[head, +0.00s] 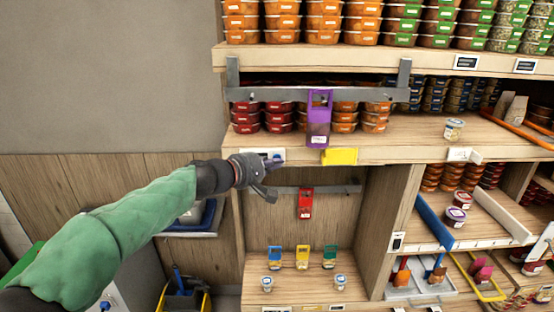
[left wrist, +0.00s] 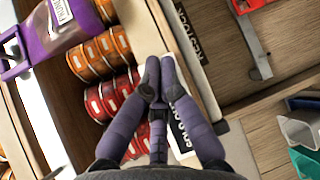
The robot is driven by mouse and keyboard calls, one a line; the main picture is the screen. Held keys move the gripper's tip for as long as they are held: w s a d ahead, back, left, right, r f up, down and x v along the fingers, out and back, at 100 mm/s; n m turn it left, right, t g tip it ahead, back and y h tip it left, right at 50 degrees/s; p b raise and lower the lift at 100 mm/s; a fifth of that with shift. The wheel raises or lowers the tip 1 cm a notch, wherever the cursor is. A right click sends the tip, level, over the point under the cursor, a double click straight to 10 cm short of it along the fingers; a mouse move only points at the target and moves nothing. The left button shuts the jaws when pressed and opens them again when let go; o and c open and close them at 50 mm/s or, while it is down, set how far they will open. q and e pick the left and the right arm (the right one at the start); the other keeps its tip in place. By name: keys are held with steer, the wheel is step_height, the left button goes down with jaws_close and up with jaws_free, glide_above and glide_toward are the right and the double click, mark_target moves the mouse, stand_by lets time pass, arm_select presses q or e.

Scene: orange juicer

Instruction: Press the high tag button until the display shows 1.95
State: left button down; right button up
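My left gripper (head: 272,163) is at the left end of the middle shelf's front edge, in front of a white-framed electronic tag (head: 264,154). In the left wrist view the gripper's fingertips (left wrist: 160,78) are together with nothing between them. The fingers hide part of the tag, including any button there. My right gripper is not in view.
A purple holder (head: 319,118) hangs from a metal bar just right of the gripper, near a yellow card (head: 340,157). A red holder (head: 305,203) hangs on a lower bar. Other tags (head: 466,62) line the upper shelf. Stacked tubs (head: 345,113) fill the shelf behind.

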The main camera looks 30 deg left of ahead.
arm_select(q)
steer(key=shift+w+a, duration=0.25)
steer(key=shift+w, duration=0.05)
stand_by(0.5)
stand_by(0.4)
steer(key=shift+s+d+b, duration=0.35)
steer(key=shift+s+d, duration=0.1)
steer(key=shift+s, duration=0.25)
steer(key=shift+s+d, duration=0.45)
steer(key=shift+s, duration=0.25)
steer(key=shift+s+d, duration=0.4)
steer(key=shift+s, duration=0.35)
steer(key=shift+s+d, duration=0.45)
steer(key=shift+s, duration=0.25)
